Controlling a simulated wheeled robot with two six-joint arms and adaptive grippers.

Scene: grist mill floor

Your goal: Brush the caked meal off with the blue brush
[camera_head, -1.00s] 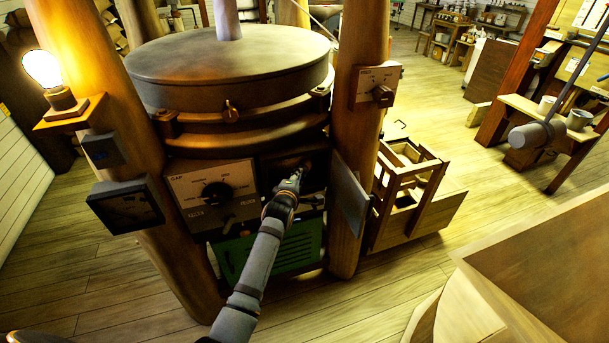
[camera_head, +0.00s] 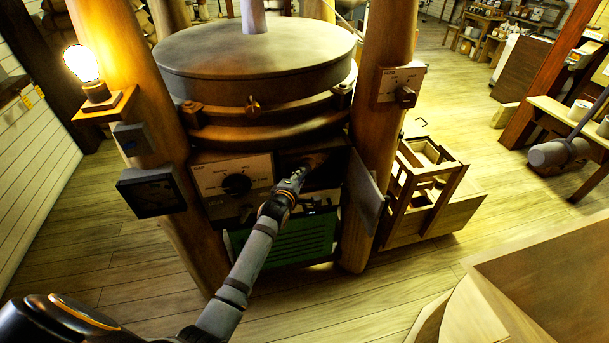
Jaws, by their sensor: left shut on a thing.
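The mill housing has a dark open recess (camera_head: 330,185) below the round millstone cover, between two wooden posts. A brownish patch, perhaps the caked meal (camera_head: 316,160), shows at the top of the recess; its outline is unclear. My left gripper (camera_head: 300,174) is at the recess mouth, just below and left of that patch. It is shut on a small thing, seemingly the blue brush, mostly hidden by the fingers. I cannot tell whether bristles touch the patch. My right gripper is not in view.
A hinged door (camera_head: 365,191) stands open right of the recess. A dial panel (camera_head: 234,184) is on its left, a green louvred panel (camera_head: 292,242) below. A lit bulb (camera_head: 82,64) stands on the left post. A wooden frame (camera_head: 428,190) is at right. Floor in front is clear.

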